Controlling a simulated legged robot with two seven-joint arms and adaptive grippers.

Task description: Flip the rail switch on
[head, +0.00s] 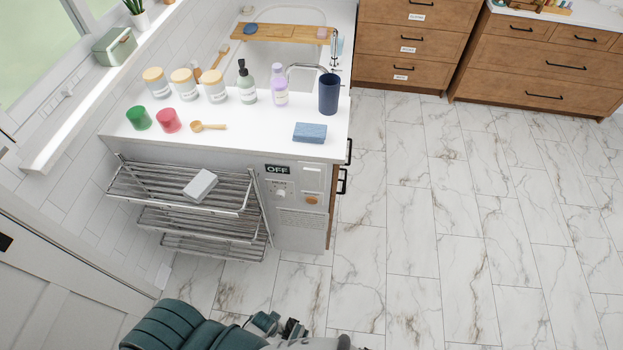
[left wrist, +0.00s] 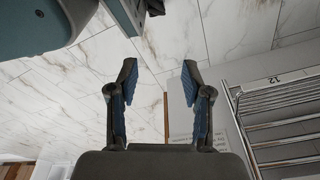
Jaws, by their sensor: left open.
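The heated rail (head: 190,205) is a chrome rack with several tiers on the end face of the white counter. To its right is a control panel (head: 300,205) with a dark sign (head: 278,169) reading OFF. The panel carries a round knob (head: 280,193), a pale plate (head: 312,178) and a small orange part (head: 311,200); which is the rail switch I cannot tell. My left gripper (left wrist: 158,72) is open and empty in the left wrist view, with the rail (left wrist: 285,115) at the right. In the head view my left arm is at the bottom, below and apart from the panel. My right gripper is not seen.
A white block (head: 200,186) lies on the rail's top tier. The counter (head: 260,138) holds jars, bottles, cups and a blue sponge (head: 310,132). Wooden drawers (head: 410,45) stand at the back. The marble floor (head: 450,220) to the right is clear.

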